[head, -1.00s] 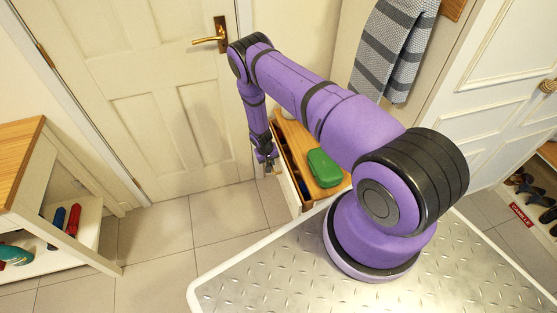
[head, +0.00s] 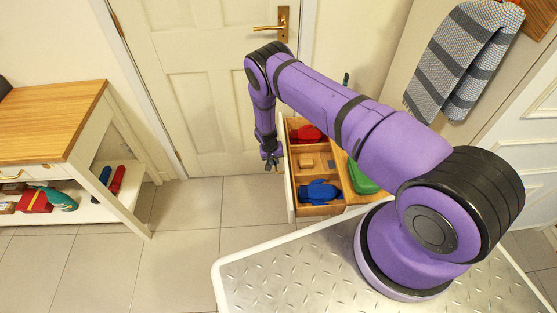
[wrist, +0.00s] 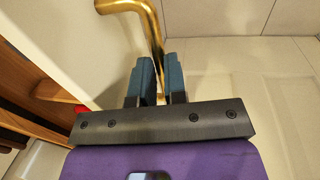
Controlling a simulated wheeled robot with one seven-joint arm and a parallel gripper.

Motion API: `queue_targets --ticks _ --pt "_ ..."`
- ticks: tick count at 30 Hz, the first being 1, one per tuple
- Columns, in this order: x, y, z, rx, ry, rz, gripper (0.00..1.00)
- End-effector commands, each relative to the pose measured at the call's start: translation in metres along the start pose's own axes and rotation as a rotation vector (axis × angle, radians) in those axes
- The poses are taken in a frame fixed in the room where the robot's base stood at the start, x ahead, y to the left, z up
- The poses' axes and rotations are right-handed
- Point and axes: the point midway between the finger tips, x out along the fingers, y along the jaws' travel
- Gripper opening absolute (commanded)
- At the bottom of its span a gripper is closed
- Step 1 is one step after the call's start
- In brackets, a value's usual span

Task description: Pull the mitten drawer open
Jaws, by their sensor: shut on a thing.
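The mitten drawer (head: 290,198) stands well out from its wood-topped cabinet, with its white front facing left. Its wooden compartments show a red mitten-like item (head: 307,134) at the back and a blue one (head: 318,191) at the front. A small tan block (head: 306,163) lies between them. My gripper (head: 271,160) is at the outer side of the drawer front. In the wrist view its blue-grey fingers (wrist: 158,80) are shut on the drawer's brass handle (wrist: 152,25). The drawer's inside shows at the left there.
A green case (head: 362,180) sits on the cabinet top, partly behind my arm. The tiled floor (head: 185,215) between is clear. A panelled door (head: 200,80) stands behind.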

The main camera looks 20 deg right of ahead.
Motion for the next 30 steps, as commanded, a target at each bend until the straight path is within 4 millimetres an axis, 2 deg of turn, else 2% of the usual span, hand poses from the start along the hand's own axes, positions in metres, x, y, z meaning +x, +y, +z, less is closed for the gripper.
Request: queue_targets --ticks 8,9,11,12,23,26,30 --pt "0.0 0.0 0.0 0.0 0.001 0.0 0.0" --pt "0.0 0.0 0.0 0.0 0.001 0.0 0.22" --pt "0.0 0.0 0.0 0.0 0.001 0.0 0.35" --pt "0.0 0.0 0.0 0.0 0.001 0.0 0.38" --pt "-0.006 0.0 -0.001 0.0 0.001 0.0 0.38" --pt "-0.017 -0.001 -0.001 0.0 0.002 -0.001 0.38" --pt "-0.042 -0.001 -0.001 -0.001 0.002 -0.001 0.38"
